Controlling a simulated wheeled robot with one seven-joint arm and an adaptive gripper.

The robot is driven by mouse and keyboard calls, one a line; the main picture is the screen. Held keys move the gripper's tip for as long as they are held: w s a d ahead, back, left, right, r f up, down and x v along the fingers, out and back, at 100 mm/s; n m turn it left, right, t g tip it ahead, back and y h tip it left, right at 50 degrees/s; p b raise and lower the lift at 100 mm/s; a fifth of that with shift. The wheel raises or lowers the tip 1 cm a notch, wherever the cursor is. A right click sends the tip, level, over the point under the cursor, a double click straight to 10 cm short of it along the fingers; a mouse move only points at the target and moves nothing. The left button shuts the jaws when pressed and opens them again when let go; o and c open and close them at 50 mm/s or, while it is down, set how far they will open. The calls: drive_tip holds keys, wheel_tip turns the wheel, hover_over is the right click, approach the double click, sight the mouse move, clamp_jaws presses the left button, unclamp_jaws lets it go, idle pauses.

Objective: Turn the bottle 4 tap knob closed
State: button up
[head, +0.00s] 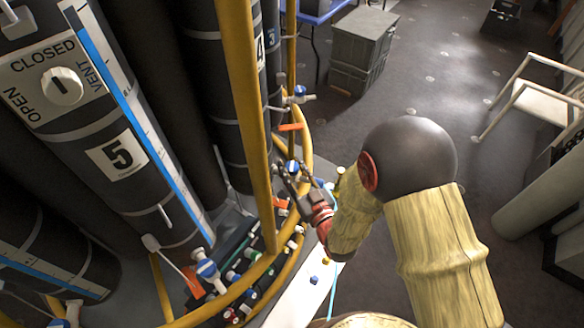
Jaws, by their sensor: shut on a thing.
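Bottle 4 (261,58) is a dark upright cylinder with a white "4" label, partly hidden behind a yellow rail. A small blue and white tap knob (292,166) shows low down, beside the yellow rail and below bottle 4. My gripper (287,177) reaches in from the right, with its dark fingers shut at this knob. The fingers cover part of the knob, and its turned position is too small to tell.
Yellow rails (246,110) stand close to my gripper. Bottle 5 (122,160) is at the left, with another blue and white tap (207,270). A third tap (299,93) is further back. Small coloured-capped bottles (252,278) crowd below. Grey cases (362,45) and a white chair (540,100) stand beyond open floor.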

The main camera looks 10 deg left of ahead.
drive_tip(key=shift+a+m+t+h+b, duration=0.15)
drive_tip(key=shift+m+t+h+b, duration=0.6)
drive_tip(key=shift+h, duration=0.35)
drive_tip(key=shift+m+t+h+b, duration=0.35)
drive_tip(key=shift+m+h, duration=0.2)
drive_tip(key=shift+h, duration=0.15)
drive_tip(key=shift+r, duration=0.1)
drive_tip(key=o, duration=1.1)
drive_tip(key=shift+o, duration=0.4)
drive_tip(key=v, duration=1.2)
drive_tip(key=shift+w, duration=0.1)
